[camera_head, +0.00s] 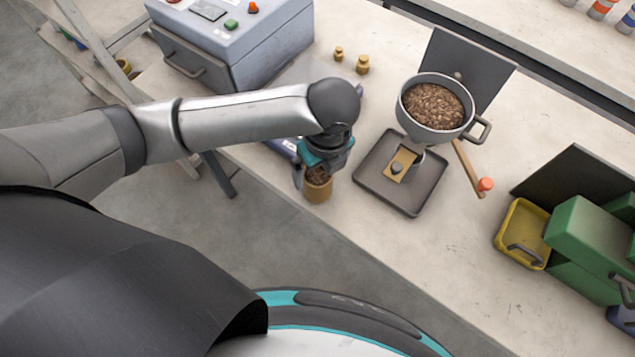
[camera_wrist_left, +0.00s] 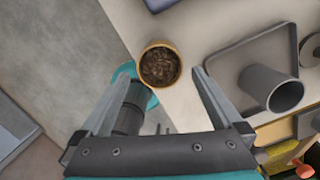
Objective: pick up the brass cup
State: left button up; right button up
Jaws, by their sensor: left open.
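The brass cup (camera_head: 318,192) holds brown pellets and stands upright at the front edge of the bench. In the left wrist view the cup (camera_wrist_left: 160,44) shows from above, just past the fingertips and between their lines. My left gripper (camera_head: 313,170) is open at the cup, its fingers coming down from above and behind it. In the left wrist view both fingers (camera_wrist_left: 161,78) are spread with nothing held between them. Whether a finger touches the cup I cannot tell. My right gripper is not in view.
Right of the cup is a dark square tray (camera_head: 365,187) under a grey hopper (camera_head: 418,133) full of pellets. A grey-blue machine box (camera_head: 262,55) and two small brass weights (camera_head: 362,65) stand behind. Green boxes (camera_head: 590,235) and a yellow bin (camera_head: 508,240) are at right.

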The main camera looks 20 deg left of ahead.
aim_at(316, 179)
pick_arm(q)
jog(key=f, duration=0.4)
jog(key=w+a+f+b, duration=0.1)
jog(key=f, duration=0.1)
jog(key=shift+f, duration=0.3)
jog(key=c, duration=1.3)
jog(key=shift+r, duration=0.1)
jog(key=shift+c, duration=0.4)
jog(key=shift+r, duration=0.1)
